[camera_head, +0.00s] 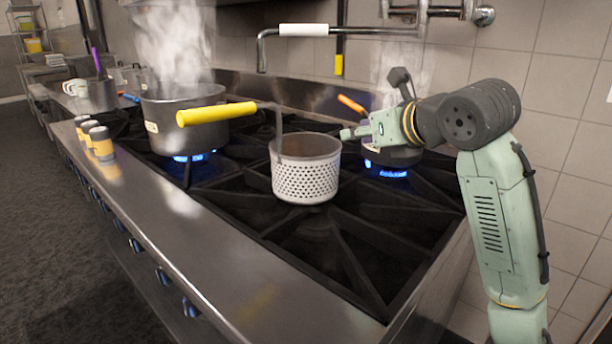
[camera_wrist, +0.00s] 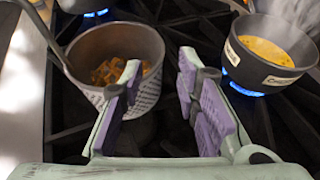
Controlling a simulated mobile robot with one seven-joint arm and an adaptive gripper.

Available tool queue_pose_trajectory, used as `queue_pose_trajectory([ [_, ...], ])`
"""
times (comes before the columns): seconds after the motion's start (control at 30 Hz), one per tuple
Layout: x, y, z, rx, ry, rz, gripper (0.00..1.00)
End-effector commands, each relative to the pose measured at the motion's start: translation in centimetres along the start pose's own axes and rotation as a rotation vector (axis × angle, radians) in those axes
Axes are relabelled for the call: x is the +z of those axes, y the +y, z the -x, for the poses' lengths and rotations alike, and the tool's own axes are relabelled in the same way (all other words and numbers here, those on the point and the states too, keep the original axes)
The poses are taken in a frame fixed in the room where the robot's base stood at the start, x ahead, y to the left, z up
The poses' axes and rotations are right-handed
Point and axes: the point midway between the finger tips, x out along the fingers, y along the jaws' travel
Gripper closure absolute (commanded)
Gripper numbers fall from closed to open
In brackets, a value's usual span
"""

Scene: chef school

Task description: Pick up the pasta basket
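The pasta basket (camera_head: 306,176) is a perforated metal cylinder standing on the stove grate. A bent rod rises from its left side to a long yellow handle (camera_head: 216,114) pointing left. In the wrist view the basket (camera_wrist: 146,92) holds orange-brown pasta (camera_wrist: 122,70); the yellow handle is out of that view. My gripper (camera_head: 346,133) is right of the basket's rim in the head view. In the wrist view its two purple-padded fingers (camera_wrist: 160,78) are apart with nothing between them. The left finger overlaps the basket's near right side; I cannot tell whether it touches.
A steaming pot (camera_head: 185,135) stands on a lit burner at left. A pan of yellow liquid (camera_wrist: 268,48) sits on a lit burner to the right. Seasoning jars (camera_head: 101,142) line the front-left edge. A tap (camera_head: 330,31) hangs above. The front grates are clear.

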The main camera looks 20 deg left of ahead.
Motion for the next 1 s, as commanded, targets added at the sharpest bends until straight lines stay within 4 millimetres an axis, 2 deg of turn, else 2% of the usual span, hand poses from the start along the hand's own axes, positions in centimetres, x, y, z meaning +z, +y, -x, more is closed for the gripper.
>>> queue_pose_trajectory([
  [0.2, 0.1, 0.1, -3.4, 0.003, 0.002, -0.002, 0.70],
  [0.47, -0.1, 0.0, -5.7, 0.002, 0.002, -0.002, 0.70],
  [0.73, -0.4, 0.1, -9.5, 0.002, 0.002, -0.001, 0.70],
  [1.0, -0.6, 0.0, -10.0, 0.000, 0.000, 0.000, 0.71],
])
